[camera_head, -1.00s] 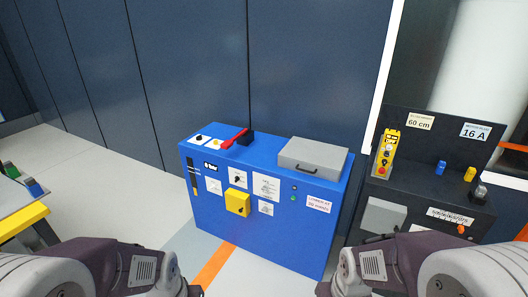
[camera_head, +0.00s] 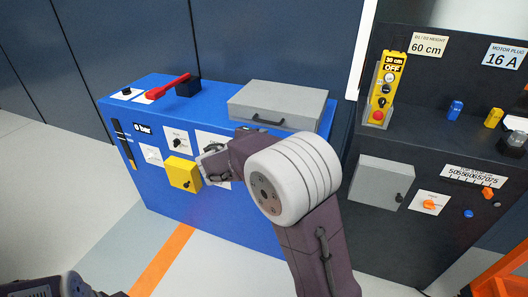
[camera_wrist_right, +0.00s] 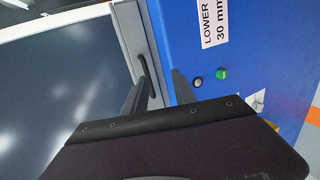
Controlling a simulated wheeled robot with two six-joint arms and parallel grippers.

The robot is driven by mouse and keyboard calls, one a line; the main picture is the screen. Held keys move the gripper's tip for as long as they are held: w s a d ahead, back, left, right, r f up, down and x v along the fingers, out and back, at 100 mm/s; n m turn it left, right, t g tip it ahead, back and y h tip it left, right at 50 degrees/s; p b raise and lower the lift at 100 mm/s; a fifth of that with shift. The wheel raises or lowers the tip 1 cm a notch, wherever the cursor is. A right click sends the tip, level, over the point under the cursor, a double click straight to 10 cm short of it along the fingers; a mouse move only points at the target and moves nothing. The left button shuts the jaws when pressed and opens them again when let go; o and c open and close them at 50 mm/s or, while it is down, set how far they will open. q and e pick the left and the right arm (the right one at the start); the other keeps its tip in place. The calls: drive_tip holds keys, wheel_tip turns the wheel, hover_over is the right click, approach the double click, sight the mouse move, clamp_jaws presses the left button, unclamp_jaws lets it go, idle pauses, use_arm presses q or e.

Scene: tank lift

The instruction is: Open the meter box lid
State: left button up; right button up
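The meter box appears to be the grey box (camera_head: 279,102) on top of the blue cabinet; no label names it. Its lid looks shut, with a dark bar handle (camera_head: 267,120) on the front. In the right wrist view the handle (camera_wrist_right: 144,66) shows in front of my right gripper (camera_wrist_right: 160,80), whose two fingers are apart, one on either side of the handle's lower end. Whether they touch it I cannot tell. My left gripper is out of view.
The blue cabinet (camera_head: 230,222) carries a red lever (camera_head: 167,87) and a yellow box (camera_head: 183,173). At right, a dark console (camera_head: 400,240) holds a yellow control pendant (camera_head: 385,90) and a closed grey box (camera_head: 379,183).

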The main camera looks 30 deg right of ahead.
sight(266, 122)
drive_tip(key=shift+n+t+h, duration=0.3)
drive_tip(key=shift+t+h, duration=0.1)
drive_tip(key=shift+t, duration=0.4)
drive_tip(key=w+d, duration=0.4)
drive_tip(key=w, duration=0.1)
drive_tip(key=w+d+b, duration=0.1)
drive_tip(key=w+d, duration=0.1)
drive_tip(key=w, duration=0.1)
drive_tip(key=shift+f, duration=0.15)
clamp_jaws()
idle(0.6)
